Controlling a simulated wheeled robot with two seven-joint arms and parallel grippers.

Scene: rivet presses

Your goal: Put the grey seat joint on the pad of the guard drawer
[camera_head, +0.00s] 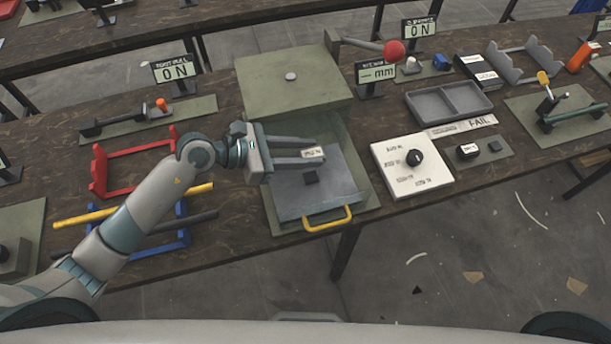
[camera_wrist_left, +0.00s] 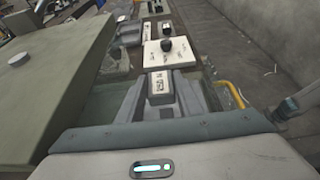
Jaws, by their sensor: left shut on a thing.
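My left gripper (camera_head: 318,154) reaches in from the left over the open guard drawer (camera_head: 345,182), a grey tray with a yellow handle (camera_head: 328,219). It is shut on the grey seat joint (camera_head: 312,152), a small block with a white printed label. In the left wrist view the seat joint (camera_wrist_left: 161,86) sits between the fingertips, label facing the camera. The dark square pad (camera_head: 311,177) lies on the drawer floor, just nearer the handle than the held joint in the head view. The joint appears above the drawer; its exact height is hard to tell. My right gripper is not in view.
The green press housing (camera_head: 290,85) stands behind the drawer, with a red-knobbed lever (camera_head: 393,50) beyond. A white dial panel (camera_head: 412,165) is right of the drawer. A grey divided tray (camera_head: 448,103) lies farther right. Red and blue racks (camera_head: 130,160) stand left, under my arm.

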